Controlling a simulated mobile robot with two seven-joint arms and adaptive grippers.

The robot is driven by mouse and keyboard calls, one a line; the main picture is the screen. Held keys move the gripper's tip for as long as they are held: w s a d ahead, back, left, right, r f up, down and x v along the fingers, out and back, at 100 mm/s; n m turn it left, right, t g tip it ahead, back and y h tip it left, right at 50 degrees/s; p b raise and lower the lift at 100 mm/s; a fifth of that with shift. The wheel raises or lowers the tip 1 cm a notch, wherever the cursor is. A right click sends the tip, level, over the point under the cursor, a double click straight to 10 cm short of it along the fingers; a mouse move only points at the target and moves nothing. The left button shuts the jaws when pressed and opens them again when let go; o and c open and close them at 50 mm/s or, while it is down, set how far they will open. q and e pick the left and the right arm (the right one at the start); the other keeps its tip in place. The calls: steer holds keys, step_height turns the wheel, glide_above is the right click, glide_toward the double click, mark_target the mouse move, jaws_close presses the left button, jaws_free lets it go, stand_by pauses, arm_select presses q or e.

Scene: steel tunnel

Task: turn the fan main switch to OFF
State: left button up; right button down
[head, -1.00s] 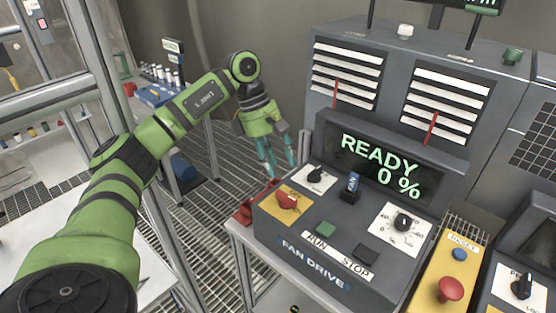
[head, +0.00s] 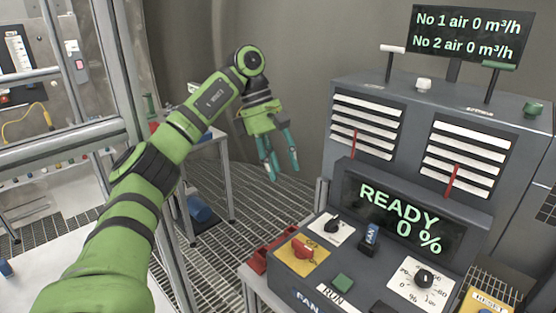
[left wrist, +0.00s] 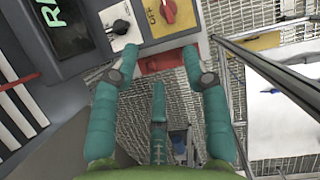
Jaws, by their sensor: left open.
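The fan drive box (head: 325,270) has a yellow plate (head: 288,258) on its left with a red rotary switch (head: 303,250). In the left wrist view the red switch (left wrist: 168,12) shows at the top edge, partly cut off, beside lettering that seems to read OFF. I cannot tell its setting for sure. My left gripper (head: 281,162) is open and empty, above and to the left of the box, apart from the switch. Its spread fingers (left wrist: 160,60) also show in the left wrist view. My right gripper is not in view.
A black knob (head: 332,222) and a blue-topped toggle (head: 371,236) sit near the red switch. The display (head: 400,215) reads READY 0 %. A green button (head: 342,282) is in front. A red tray (head: 262,260) lies left of the box. Metal posts (head: 75,140) stand at left.

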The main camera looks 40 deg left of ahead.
arm_select(q)
steer(key=shift+a+r, duration=0.2)
steer(key=shift+r, duration=0.15)
steer(key=m+b, duration=0.1)
steer(key=b, duration=0.6)
glide_toward(303, 243)
steer(key=x, duration=0.2)
steer(key=shift+w+d+f+g, duration=0.1)
steer(key=shift+d+f+g, duration=0.1)
steer(key=shift+f, duration=0.2)
steer(key=shift+w+d+f+g, duration=0.1)
steer(key=shift+w+d+f, duration=0.1)
steer(key=shift+f, duration=0.2)
steer(key=p+x, duration=0.2)
steer(key=x, duration=0.2)
steer(key=shift+s, duration=0.15)
steer(key=shift+d+f, duration=0.25)
steer(key=shift+f, duration=0.35)
steer(key=shift+c, duration=0.4)
jaws_close()
